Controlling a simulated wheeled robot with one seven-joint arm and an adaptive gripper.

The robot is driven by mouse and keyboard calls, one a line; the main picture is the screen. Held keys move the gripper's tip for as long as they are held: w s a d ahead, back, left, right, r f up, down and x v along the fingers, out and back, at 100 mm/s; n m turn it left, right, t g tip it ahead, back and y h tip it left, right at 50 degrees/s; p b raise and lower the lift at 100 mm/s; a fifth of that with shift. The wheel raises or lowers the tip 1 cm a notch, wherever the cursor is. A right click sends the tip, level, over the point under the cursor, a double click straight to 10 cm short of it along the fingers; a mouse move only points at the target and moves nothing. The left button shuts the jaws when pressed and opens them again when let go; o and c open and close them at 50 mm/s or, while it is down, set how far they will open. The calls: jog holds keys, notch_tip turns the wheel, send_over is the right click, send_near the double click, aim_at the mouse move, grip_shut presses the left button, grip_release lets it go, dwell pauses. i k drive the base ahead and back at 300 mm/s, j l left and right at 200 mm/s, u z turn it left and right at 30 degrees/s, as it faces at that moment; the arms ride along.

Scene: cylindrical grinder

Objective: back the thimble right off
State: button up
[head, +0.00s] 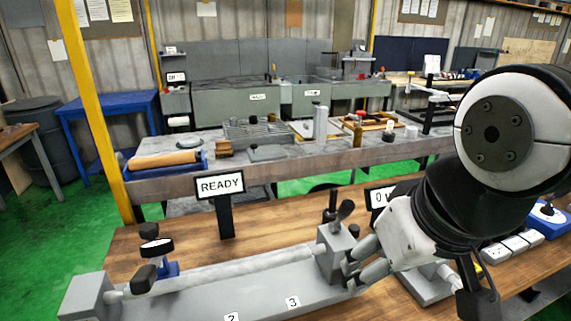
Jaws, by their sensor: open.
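My gripper (351,270) is in the head view, at the right end of a grey fixture bed (235,290) on the wooden bench. Its fingers are open and their tips are close to the right side of a grey upright block (334,254). I cannot tell whether they touch it. No thimble shows clearly; the gripper and arm cover the area right of the block. A long pale bar (215,273) runs along the bed between the left end block (87,297) and the grey upright block. A dark lever (344,211) stands on top of the upright block.
A READY sign (220,186) stands behind the bed. A display (381,197) reading 0 is partly hidden by my arm. A blue-based part with black knobs (160,262) sits near the bed's left end. White blocks (513,247) lie at right. Bare wood (275,225) shows behind the bed.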

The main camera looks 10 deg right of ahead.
aim_at(457, 284)
jog(key=z, duration=0.65)
